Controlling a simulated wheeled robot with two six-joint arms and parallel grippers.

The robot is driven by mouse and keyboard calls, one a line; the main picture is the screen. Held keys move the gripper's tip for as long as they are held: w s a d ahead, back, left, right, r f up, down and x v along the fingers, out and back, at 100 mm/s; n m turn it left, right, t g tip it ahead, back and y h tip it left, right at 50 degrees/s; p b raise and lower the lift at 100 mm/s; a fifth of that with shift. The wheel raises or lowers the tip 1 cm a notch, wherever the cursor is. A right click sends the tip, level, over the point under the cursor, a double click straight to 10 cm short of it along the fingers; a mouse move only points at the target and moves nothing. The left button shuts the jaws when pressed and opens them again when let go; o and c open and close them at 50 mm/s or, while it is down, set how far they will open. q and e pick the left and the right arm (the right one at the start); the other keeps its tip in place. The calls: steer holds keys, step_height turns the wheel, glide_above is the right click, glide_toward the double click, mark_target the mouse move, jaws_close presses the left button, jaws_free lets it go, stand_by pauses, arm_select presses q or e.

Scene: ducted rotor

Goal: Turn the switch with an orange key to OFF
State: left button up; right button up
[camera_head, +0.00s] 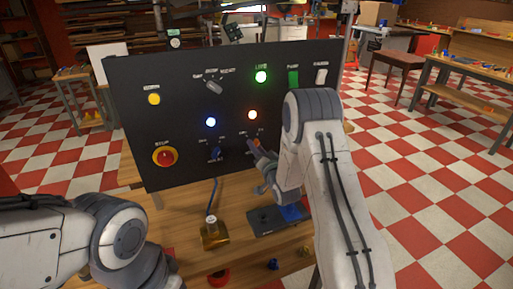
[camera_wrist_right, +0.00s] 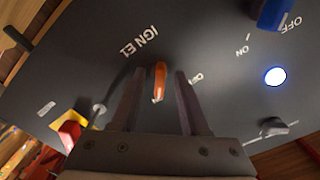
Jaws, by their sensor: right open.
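The black control panel (camera_head: 180,75) stands upright on a wooden bench. The orange key (camera_wrist_right: 159,82) shows in the right wrist view, near the labels "IGN E1" and, to its right, "OFF". My right gripper (camera_head: 259,150) is open at the panel's lower right in the head view. In the wrist view, the gripper (camera_wrist_right: 156,82) has one finger on each side of the key, with gaps between. I cannot tell how deep the fingers reach around it. In the head view, the gripper and arm mostly hide the key. My left arm is at lower left; its gripper is not visible.
A blue switch (camera_head: 215,153) and a lit blue lamp (camera_head: 211,122) sit left of my right gripper. An orange lamp (camera_head: 252,114) glows above it. A red stop button (camera_head: 165,156) is at the panel's lower left. A yellow-brown block (camera_head: 215,236) stands on the bench.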

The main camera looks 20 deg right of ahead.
jaws_close()
steer(key=shift+d+n+b, duration=0.15)
steer(key=shift+n+b, duration=7.85)
steer(key=shift+b, duration=1.8)
steer(key=shift+r, duration=0.1)
